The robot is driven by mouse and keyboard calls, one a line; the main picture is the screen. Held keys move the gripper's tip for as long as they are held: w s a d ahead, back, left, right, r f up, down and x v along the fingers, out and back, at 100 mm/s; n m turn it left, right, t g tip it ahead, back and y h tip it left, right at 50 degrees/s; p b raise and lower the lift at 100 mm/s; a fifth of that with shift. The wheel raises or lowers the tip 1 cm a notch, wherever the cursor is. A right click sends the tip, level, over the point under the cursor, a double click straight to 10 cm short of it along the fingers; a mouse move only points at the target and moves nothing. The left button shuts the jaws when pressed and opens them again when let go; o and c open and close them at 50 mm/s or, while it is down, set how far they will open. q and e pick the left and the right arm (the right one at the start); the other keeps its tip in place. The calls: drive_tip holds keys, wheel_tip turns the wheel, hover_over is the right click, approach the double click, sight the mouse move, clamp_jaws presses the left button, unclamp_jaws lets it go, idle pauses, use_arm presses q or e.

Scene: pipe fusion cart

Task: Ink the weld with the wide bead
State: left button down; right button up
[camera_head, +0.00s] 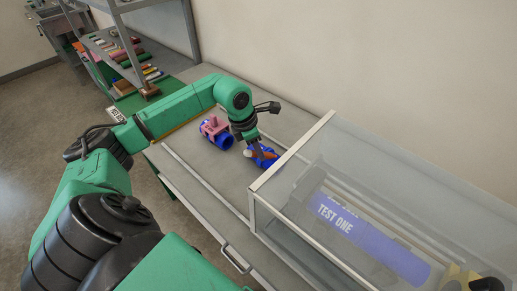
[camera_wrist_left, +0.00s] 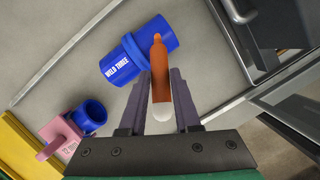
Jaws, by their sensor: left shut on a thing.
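My left gripper (camera_head: 257,150) is shut on an orange marker (camera_wrist_left: 160,75) with a rounded white end, which also shows in the head view (camera_head: 268,155). A blue pipe piece (camera_wrist_left: 122,62) with a raised collar reads "WELD THREE" in the left wrist view. The marker's orange end overlaps this pipe, just right of the collar; I cannot tell if it touches. In the head view the gripper partly hides this pipe (camera_head: 264,163). A second blue pipe piece (camera_head: 227,141) lies to the left, with a pink part (camera_head: 213,127) on it. My right gripper is not in view.
A clear-walled case (camera_head: 290,180) stands right of the gripper, with a blue "TEST ONE" piece (camera_head: 365,238) inside. The grey bench top (camera_head: 190,150) is clear at the left. A shelf rack (camera_head: 150,92) stands behind. A yellow strip (camera_wrist_left: 25,150) borders the pink part in the wrist view.

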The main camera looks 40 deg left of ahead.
use_arm(q)
drive_tip(key=shift+f, duration=0.2)
idle(0.4)
drive_tip(key=shift+r+p, duration=2.1)
drive_tip(key=shift+r, duration=1.5)
drive_tip(key=shift+f, duration=0.1)
